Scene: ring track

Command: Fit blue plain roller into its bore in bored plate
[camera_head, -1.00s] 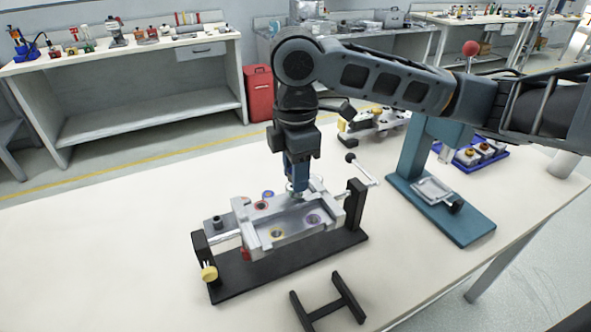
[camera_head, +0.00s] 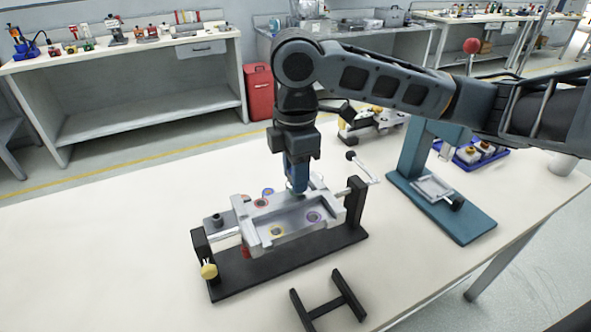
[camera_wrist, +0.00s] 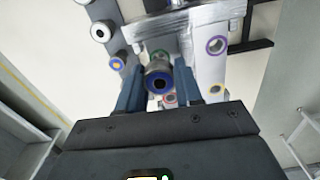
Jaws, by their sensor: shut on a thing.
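The bored plate (camera_head: 291,221) is a silver block held in a black fixture, with bores ringed in different colours. My gripper (camera_head: 298,191) points down at the plate's far side. In the wrist view my gripper (camera_wrist: 158,77) is shut on the blue plain roller (camera_wrist: 157,82), a grey cylinder with a blue ring on its end.
The black fixture base (camera_head: 285,268) has upright end posts and a yellow knob (camera_head: 209,271). A black H-shaped stand (camera_head: 328,300) lies in front. A teal press (camera_head: 440,205) stands to the right, with a blue tray (camera_head: 480,153) behind it. The table's left side is clear.

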